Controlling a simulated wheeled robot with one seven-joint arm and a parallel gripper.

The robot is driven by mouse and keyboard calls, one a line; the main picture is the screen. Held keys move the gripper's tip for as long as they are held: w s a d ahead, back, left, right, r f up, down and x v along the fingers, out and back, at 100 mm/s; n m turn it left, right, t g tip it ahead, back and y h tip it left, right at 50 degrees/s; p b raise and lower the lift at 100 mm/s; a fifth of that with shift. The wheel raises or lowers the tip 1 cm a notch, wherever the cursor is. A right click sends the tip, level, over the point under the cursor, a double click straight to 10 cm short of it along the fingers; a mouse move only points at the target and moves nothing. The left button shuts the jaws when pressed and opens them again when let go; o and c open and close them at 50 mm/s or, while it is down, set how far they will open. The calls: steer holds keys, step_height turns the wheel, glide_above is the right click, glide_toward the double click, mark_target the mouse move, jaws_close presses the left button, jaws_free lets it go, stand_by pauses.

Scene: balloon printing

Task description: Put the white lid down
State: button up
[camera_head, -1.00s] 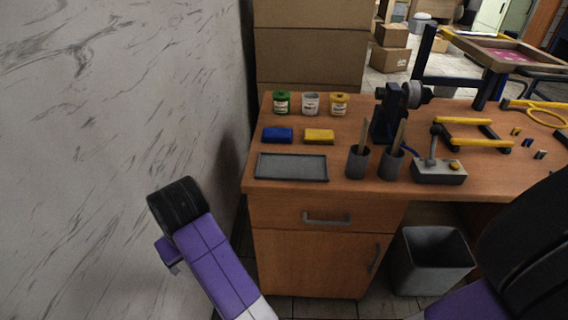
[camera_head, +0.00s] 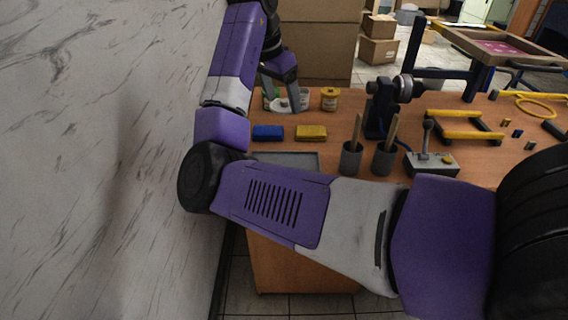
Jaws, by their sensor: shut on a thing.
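My gripper (camera_head: 282,102) hangs, pointing down, among the paint jars at the back left of the table. A small pale piece, which looks like the white lid (camera_head: 281,104), shows at its fingertips, and the gripper is shut on it. I cannot tell whether the lid touches the table. The white jar (camera_head: 304,96) stands just right of the fingers, partly covered by them. The green jar (camera_head: 268,98) is mostly hidden behind the fingers.
The yellow jar (camera_head: 330,98) stands to the right. A blue block (camera_head: 268,132) and a yellow block (camera_head: 311,132) lie in front. Two grey cups (camera_head: 350,160) (camera_head: 383,160) hold sticks. A marbled wall (camera_head: 110,130) is close on the left.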

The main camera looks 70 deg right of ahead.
step_height(320, 180, down, 20)
steer(key=shift+r, duration=0.15)
stand_by(0.4)
steer(key=o, duration=1.3)
steer(key=v, duration=1.2)
